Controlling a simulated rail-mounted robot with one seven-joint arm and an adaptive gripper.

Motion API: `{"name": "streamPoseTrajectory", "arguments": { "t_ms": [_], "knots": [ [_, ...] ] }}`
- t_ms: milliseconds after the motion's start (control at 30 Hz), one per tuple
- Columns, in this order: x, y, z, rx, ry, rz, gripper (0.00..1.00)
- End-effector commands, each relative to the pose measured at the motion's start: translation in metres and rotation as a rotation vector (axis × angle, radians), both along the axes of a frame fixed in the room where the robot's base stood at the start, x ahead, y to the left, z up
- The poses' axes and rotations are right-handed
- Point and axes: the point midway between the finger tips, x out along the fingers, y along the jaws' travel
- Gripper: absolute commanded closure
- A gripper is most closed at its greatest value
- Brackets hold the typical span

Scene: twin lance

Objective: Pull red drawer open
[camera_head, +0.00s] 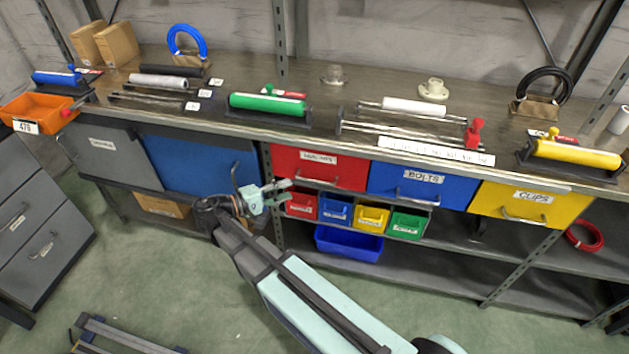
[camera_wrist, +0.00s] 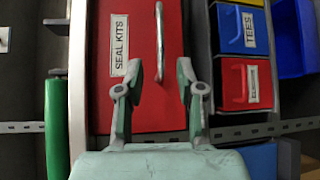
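The red drawer (camera_head: 345,172) is under the worktop, left of the blue BOLTS drawer, with its front roughly level with that drawer. In the wrist view the red drawer front (camera_wrist: 140,110) carries a white SEAL KITS label and a metal bar handle (camera_wrist: 160,42). My gripper (camera_head: 284,191) is in front of the drawer's lower left part. In the wrist view my gripper (camera_wrist: 158,72) is open, its fingers apart. The handle's end shows between the two fingertips. I cannot tell whether the fingers touch it or how far off they are.
Small red, blue, yellow and green bins (camera_head: 371,217) sit just below the drawer, close to my gripper. A blue BOLTS drawer (camera_head: 385,182) and a yellow CLIPS drawer (camera_head: 485,200) are to the right. A green roller (camera_head: 268,103) lies on the worktop above.

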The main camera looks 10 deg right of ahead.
Motion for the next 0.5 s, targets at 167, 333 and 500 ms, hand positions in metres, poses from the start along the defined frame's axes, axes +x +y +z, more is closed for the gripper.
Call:
{"name": "streamPoseTrajectory", "arguments": {
  "t_ms": [167,333,500],
  "knots": [
    [0.009,-0.036,-0.005,0.0,0.002,-0.003,0.63],
    [0.018,-0.066,-0.009,0.0,0.001,-0.003,0.63],
    [0.025,-0.087,-0.013,0.0,0.001,-0.001,0.63]
  ]
}}
